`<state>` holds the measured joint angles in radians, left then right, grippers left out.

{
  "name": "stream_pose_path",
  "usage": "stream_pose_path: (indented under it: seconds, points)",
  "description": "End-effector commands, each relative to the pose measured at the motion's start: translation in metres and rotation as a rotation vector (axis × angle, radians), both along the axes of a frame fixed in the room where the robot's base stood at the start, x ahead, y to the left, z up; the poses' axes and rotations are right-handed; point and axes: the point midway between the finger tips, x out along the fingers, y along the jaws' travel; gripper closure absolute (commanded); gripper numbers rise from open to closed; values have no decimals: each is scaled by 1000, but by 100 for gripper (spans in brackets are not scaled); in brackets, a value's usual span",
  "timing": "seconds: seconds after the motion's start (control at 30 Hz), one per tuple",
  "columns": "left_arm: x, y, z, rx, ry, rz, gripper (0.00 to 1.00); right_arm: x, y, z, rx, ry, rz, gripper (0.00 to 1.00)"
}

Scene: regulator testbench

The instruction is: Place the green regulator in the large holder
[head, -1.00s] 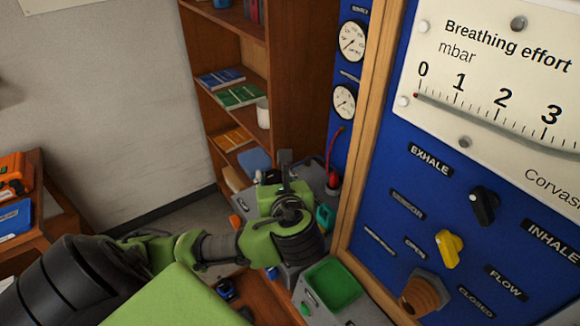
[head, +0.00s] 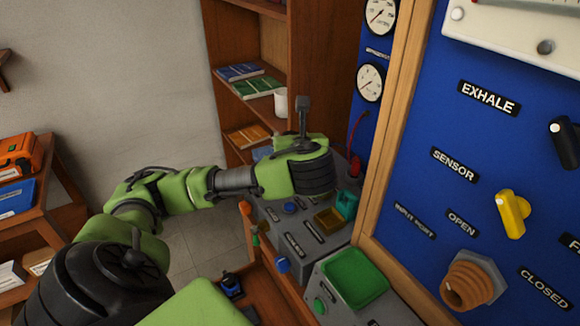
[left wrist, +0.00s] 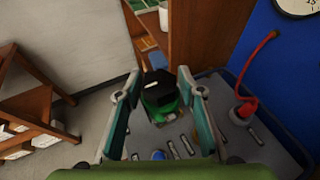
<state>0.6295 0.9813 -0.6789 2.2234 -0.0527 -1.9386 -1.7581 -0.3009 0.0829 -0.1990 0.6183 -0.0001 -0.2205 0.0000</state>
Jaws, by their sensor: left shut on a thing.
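My left gripper (left wrist: 160,110) has its two teal-and-grey fingers on either side of a green and black regulator (left wrist: 158,95) and holds it in the left wrist view. A brown round fitting with a hexagonal base (head: 472,280) sticks out of the blue panel at right. I cannot tell which fitting is the large holder. My right gripper is not in view.
The blue panel (head: 420,165) with a yellow knob (head: 511,213) rises close on the right. A red hose (left wrist: 258,65) stands to the right of the gripper. A wooden bookshelf (head: 240,110) is behind.

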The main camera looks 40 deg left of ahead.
Motion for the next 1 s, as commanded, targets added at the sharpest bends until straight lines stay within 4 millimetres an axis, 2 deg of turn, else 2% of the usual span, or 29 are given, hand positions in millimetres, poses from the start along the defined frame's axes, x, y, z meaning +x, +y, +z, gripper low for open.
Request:
stream_pose_path:
  seconds: [0.03, 0.2, 0.47, 0.7, 1.0]
  points:
    - [4, 8, -11, 4, 13, 6, 100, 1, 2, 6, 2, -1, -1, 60]
    - [19, 21, -34, 2, 9, 3, 100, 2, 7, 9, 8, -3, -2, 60]
    - [28, 29, -48, 2, 7, 1, 100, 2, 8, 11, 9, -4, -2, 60]
    - [30, 31, -78, 2, 9, 1, 100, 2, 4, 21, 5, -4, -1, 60]
    - [30, 31, -83, 2, 5, 0, 100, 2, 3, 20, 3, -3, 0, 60]
